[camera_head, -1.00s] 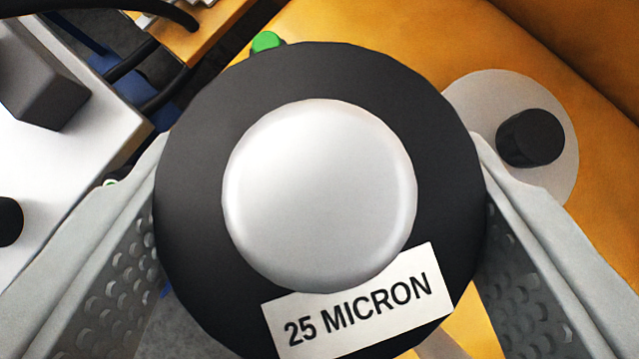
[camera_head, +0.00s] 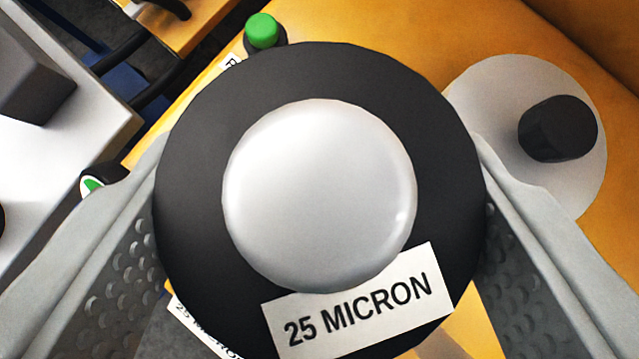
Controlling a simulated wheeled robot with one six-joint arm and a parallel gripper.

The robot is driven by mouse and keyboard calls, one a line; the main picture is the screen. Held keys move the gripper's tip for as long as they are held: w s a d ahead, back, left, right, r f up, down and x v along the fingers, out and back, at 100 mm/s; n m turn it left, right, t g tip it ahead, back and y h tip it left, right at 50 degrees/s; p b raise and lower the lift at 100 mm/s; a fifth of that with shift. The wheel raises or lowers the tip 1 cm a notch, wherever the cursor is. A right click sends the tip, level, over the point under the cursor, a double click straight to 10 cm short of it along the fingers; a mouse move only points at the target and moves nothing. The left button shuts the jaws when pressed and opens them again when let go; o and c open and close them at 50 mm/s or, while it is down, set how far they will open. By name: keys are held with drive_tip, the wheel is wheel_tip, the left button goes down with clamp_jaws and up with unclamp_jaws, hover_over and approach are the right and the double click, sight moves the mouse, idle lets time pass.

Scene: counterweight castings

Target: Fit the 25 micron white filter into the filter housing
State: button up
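The filter (camera_head: 430,120) fills the middle of the view, seen from its end. It has a black end ring, a round white centre and a tag reading "25 MICRON". My gripper (camera_head: 320,215) is shut on the filter, with one perforated grey finger on each side of the black ring. The filter's far end and whatever lies straight below it are hidden. I cannot make out the filter housing for certain. Part of another label with "25 MICRO" (camera_head: 205,328) shows past the filter's lower left edge.
An orange-yellow surface (camera_head: 400,30) lies behind. A light grey disc (camera_head: 490,90) with a black knob (camera_head: 558,128) is at right. A green button (camera_head: 263,32) is at top. A white panel (camera_head: 75,120) and a green-and-white-faced black part (camera_head: 98,182) are at left.

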drive_tip(key=shift+f, duration=1.15)
drive_tip(key=o, duration=1.1)
drive_tip(key=shift+o, duration=0.2)
drive_tip(key=v, duration=1.7)
drive_tip(key=shift+s+r, duration=0.1)
drive_tip(key=shift+s, duration=0.05)
drive_tip(key=s+f+t, duration=0.3)
drive_tip(key=s+t, duration=0.5)
drive_tip(key=s, duration=1.7)
drive_tip(key=shift+a+m+h, duration=0.3)
drive_tip(key=shift+a+m, duration=0.1)
